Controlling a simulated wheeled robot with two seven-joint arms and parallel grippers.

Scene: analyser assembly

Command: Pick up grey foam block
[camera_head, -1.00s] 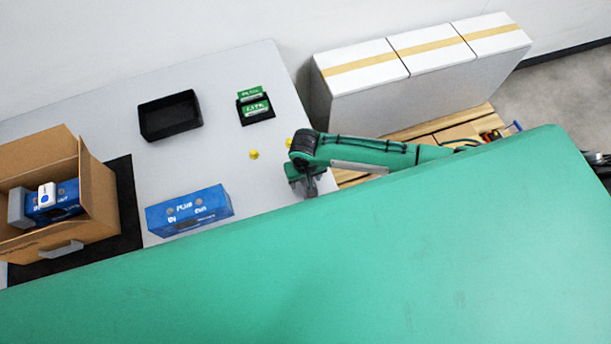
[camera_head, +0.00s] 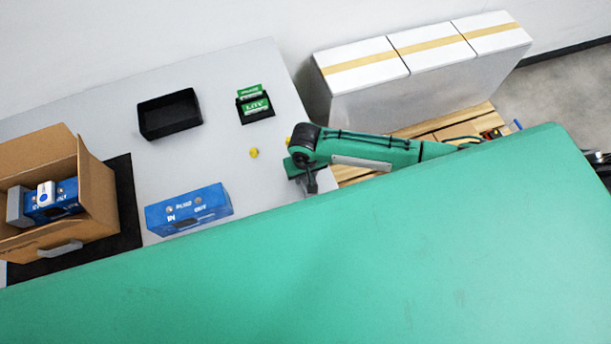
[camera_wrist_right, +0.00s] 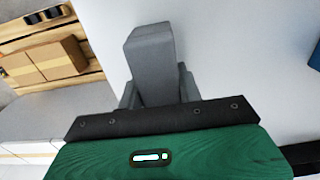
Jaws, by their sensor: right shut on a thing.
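The grey foam block (camera_wrist_right: 152,62) shows in the right wrist view as a long grey piece between the two grey fingers. My right gripper (camera_wrist_right: 157,92) is shut on it. In the head view, my right gripper (camera_head: 311,184) is over the right front edge of the light grey table, partly cut off by my green body, and the block in it cannot be made out clearly. Another grey block (camera_head: 16,207) stands inside the cardboard box at the left. My left gripper is not in view.
The cardboard box (camera_head: 98,197) on a black mat (camera_head: 128,200) also holds a blue box. Another blue box (camera_head: 188,209), a black tray (camera_head: 170,134), green packs (camera_head: 257,107) in a black holder and a yellow piece (camera_head: 254,153) are on the table (camera_head: 220,150). White cartons (camera_head: 420,80) stand beyond it.

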